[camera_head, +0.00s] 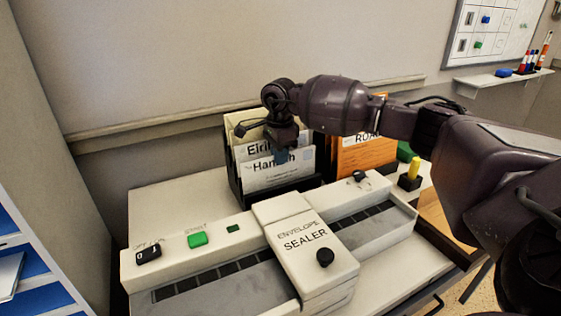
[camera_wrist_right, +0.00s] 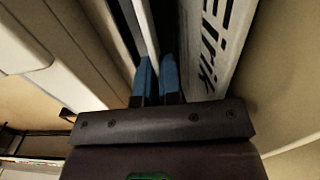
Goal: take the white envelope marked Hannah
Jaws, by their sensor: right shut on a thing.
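The white envelope marked Hannah (camera_head: 262,180) stands upright in the front of a dark rack, before one marked Eirik. My right gripper (camera_head: 281,155) reaches down over its top edge from above. In the right wrist view, the blue fingertips (camera_wrist_right: 157,75) are shut on the Hannah envelope (camera_wrist_right: 144,28), seen edge-on between them. The envelope marked Eirik (camera_wrist_right: 214,50) is just right of the fingers there. The envelope is still in the rack. My left gripper is not in view.
The dark rack (camera_head: 234,183) stands on a pale table against the wall. An envelope sealer (camera_head: 305,242) lies in front of it. An orange envelope (camera_head: 362,158) stands right of it, partly behind my arm. A yellow-topped item (camera_head: 413,168) is farther right.

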